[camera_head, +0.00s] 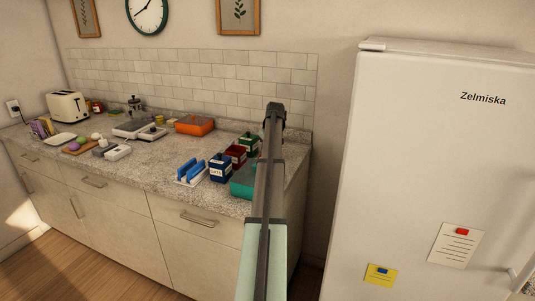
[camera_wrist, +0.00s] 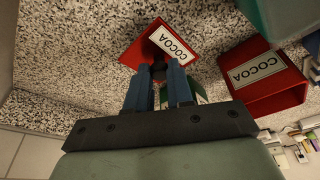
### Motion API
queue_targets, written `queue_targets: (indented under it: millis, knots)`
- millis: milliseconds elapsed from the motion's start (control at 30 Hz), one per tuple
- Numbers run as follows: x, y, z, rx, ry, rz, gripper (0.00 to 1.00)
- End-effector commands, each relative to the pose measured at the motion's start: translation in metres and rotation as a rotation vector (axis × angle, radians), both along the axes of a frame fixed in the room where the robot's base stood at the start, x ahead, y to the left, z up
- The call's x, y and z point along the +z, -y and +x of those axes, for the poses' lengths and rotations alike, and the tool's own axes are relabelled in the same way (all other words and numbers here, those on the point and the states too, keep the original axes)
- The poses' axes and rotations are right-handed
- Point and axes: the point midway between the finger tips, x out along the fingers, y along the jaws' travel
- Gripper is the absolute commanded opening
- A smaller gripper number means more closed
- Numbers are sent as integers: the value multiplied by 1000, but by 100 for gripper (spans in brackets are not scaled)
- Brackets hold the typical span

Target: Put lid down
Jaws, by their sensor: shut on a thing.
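In the wrist view, my gripper (camera_wrist: 159,72) has its blue fingers closed around a small dark knob. The knob is at the near edge of a red piece with a white COCOA label (camera_wrist: 165,45), which appears to be the lid. A larger red canister, also labelled COCOA (camera_wrist: 265,80), stands to the right, apart from the fingers. In the head view the red canister (camera_head: 236,154) stands between the blue canister (camera_head: 220,168) and the green canister (camera_head: 249,145). My arm crosses in front there, and the fingers and lid cannot be made out.
A teal box (camera_head: 242,183) lies near the front counter edge, partly behind my arm. A blue rack (camera_head: 191,172) is left of the canisters. An orange box (camera_head: 194,125) sits farther back. Speckled counter (camera_head: 165,160) is bare left of the rack. The fridge (camera_head: 430,150) stands right.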

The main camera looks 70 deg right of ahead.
Motion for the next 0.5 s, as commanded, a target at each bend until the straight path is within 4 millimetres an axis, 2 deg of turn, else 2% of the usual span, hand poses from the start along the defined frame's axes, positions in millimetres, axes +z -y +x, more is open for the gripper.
queue_targets:
  millis: [133,500]
  knots:
    - [-14,0,0,0,0,0,0]
    - [-17,0,0,0,0,0,0]
